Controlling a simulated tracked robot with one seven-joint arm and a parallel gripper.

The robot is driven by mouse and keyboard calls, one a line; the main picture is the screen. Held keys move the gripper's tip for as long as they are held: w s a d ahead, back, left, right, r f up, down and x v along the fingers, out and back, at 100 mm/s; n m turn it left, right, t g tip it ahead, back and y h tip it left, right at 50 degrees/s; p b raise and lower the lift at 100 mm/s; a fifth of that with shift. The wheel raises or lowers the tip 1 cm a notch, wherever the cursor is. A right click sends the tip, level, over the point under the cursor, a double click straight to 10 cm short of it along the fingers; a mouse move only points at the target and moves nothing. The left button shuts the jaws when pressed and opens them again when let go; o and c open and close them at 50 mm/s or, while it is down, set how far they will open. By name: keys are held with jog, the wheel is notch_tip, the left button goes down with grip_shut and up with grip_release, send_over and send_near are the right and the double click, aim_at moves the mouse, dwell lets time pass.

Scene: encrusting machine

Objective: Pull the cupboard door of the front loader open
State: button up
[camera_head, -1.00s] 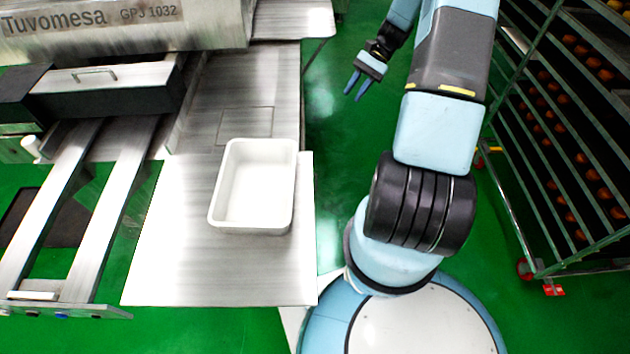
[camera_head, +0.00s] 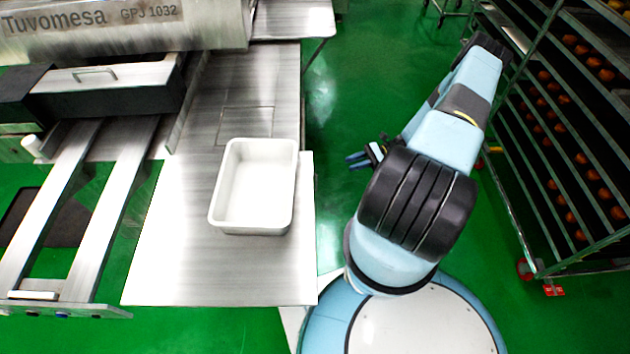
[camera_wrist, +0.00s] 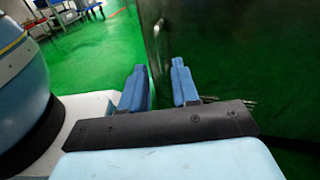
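A dark, reflective metal panel (camera_wrist: 235,50) fills the right of the wrist view and appears to be the cupboard door of the front loader. A small handle (camera_wrist: 158,32) shows near its left edge. In the head view the door is hidden below the steel worktop (camera_head: 165,270) of the loader. My gripper (camera_head: 352,160) is low over the floor, just right of the worktop's edge. In the wrist view my gripper (camera_wrist: 160,82) has its two blue fingers apart, with nothing between them. The fingers point toward the panel's left edge and look apart from the handle.
A white tray (camera_head: 225,210) sits on the worktop. A tall rack (camera_head: 540,190) with several loaded shelves stands at the right. Distant furniture (camera_wrist: 65,15) shows at the wrist view's top left.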

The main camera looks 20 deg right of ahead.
aim_at(316, 180)
jog(key=shift+m+t+y, duration=0.5)
jog(key=shift+m+t, duration=0.3)
jog(key=a+f, duration=0.1)
jog(key=a, duration=0.4)
jog(key=a+f, duration=0.1)
jog(key=a, duration=0.4)
jog(key=a+f, duration=0.2)
jog(key=a, duration=0.3)
jog(key=shift+a, duration=0.1)
jog(key=shift+c, duration=0.4)
grip_shut()
jog(key=shift+w, duration=0.1)
